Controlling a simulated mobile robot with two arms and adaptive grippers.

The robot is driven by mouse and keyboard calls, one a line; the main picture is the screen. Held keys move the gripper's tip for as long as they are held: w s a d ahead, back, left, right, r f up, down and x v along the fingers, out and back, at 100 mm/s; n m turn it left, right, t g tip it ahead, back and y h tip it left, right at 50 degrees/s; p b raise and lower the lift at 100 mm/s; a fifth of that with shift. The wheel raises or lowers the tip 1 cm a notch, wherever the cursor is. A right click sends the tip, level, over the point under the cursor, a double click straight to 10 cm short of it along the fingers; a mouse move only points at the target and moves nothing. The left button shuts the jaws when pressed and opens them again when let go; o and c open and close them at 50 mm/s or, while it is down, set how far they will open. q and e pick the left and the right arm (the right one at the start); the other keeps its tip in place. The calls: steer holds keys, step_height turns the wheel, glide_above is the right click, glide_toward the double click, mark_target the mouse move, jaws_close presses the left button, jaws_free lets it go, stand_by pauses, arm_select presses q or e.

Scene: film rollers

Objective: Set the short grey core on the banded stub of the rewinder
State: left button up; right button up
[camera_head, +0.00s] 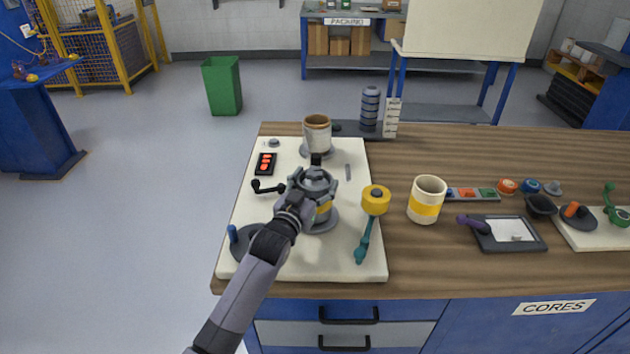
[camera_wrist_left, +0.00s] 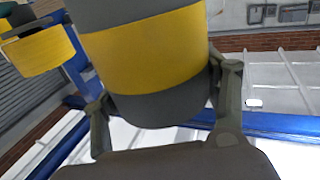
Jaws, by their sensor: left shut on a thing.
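My left gripper (camera_head: 314,181) is shut on the short grey core (camera_head: 322,216), which has a yellow band. The wrist view shows the core (camera_wrist_left: 150,60) filling the space between the two fingers (camera_wrist_left: 165,118). The rewinder is a cream board (camera_head: 345,265) on the wooden bench. The core is upright over a round grey flange (camera_head: 320,227) at the middle of this board. Gripper and core hide the stub there, and I cannot tell if the core rests on the flange. A white core with a brown rim (camera_head: 317,135) stands on the rear flange. My right gripper is not in view.
A yellow roller on a teal arm (camera_head: 375,200) stands close right of the core; it also shows in the wrist view (camera_wrist_left: 40,48). A white core with a yellow band (camera_head: 427,200) stands on the bench. A black crank (camera_head: 268,187) and a blue-handled disc (camera_head: 240,240) are left.

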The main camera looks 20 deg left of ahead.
arm_select(q)
steer(key=shift+f, duration=0.2)
steer(key=o, duration=1.4)
steer(key=shift+c, duration=0.2)
steer(key=shift+f, duration=0.1)
steer(key=shift+s, duration=0.3)
steer(key=s+a, duration=0.1)
steer(key=s, duration=1)
steer(key=shift+s, duration=0.2)
steer(key=shift+a, duration=0.1)
